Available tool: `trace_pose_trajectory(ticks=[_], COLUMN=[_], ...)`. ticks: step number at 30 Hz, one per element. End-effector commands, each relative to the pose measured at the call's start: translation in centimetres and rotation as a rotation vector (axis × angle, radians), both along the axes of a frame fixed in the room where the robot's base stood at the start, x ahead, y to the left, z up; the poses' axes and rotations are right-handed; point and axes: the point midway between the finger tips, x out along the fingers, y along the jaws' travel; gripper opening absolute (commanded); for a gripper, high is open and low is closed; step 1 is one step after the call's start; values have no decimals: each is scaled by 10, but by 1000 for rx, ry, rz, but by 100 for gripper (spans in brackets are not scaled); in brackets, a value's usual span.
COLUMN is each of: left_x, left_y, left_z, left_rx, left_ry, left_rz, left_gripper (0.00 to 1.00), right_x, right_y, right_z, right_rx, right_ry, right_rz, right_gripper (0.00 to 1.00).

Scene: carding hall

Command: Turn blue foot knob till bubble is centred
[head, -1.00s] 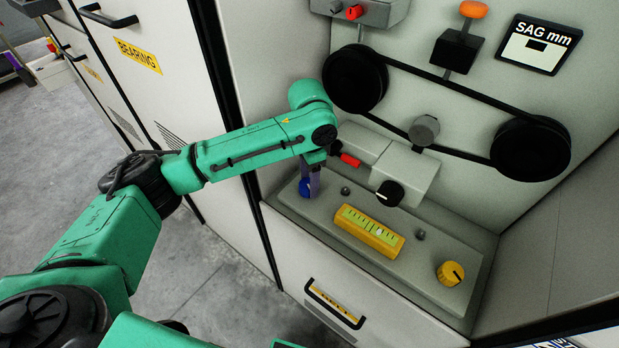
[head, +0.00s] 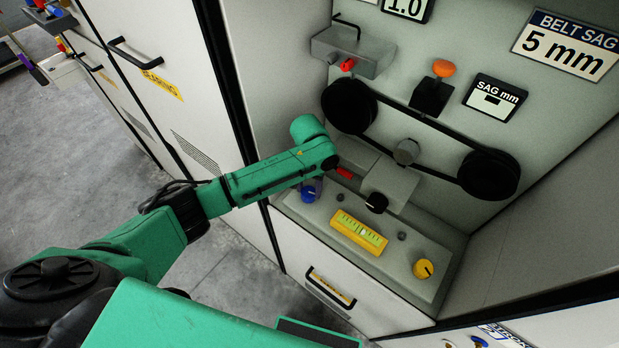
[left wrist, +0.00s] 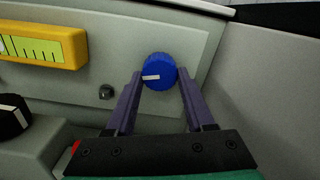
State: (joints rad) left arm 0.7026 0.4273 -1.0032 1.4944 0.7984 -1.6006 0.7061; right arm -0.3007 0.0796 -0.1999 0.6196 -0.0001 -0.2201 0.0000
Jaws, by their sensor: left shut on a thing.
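The blue foot knob (head: 307,194) is at the left end of a grey plate. My left gripper (head: 312,189) reaches down over it, with the forearm partly hiding the knob. In the left wrist view the blue knob (left wrist: 158,70), with a white pointer mark aimed left, sits between the purple fingers of the left gripper (left wrist: 160,80), which is shut on it. A yellow spirit level (head: 347,234) lies to the right of the knob. Its pale bubble looks right of the vial's middle in the head view. My right gripper is out of view.
A yellow knob (head: 423,269) is at the plate's right end. A black knob (head: 377,202) on a grey block (head: 392,183) and a red part (head: 343,173) are close behind. A belt on black pulleys (head: 349,105) is above. A "BELT SAG 5 mm" sign (head: 568,45) hangs higher.

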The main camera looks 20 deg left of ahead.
Motion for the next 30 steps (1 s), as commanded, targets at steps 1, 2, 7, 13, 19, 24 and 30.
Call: trace_pose_trajectory(ticks=[1, 2, 7, 13, 19, 24, 30], left_x=[1, 1, 2, 2, 2, 2, 2], left_y=[0, 0, 1, 1, 2, 3, 4], left_z=[8, 7, 5, 3, 2, 2, 3], left_rx=[0, -1, -1, -2, -2, -2, -2], left_ry=[-2, -2, -5, -5, -6, -7, -8], left_rz=[43, 71, 234, 423, 610, 747, 869], left_gripper=[0, 0, 0, 0, 0, 0, 0], right_x=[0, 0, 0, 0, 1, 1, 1], right_y=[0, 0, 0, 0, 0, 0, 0], right_z=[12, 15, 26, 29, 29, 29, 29], right_rx=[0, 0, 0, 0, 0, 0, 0], right_ry=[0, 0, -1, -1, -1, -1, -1], right_rz=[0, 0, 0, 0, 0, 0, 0], right_gripper=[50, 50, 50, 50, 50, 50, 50])
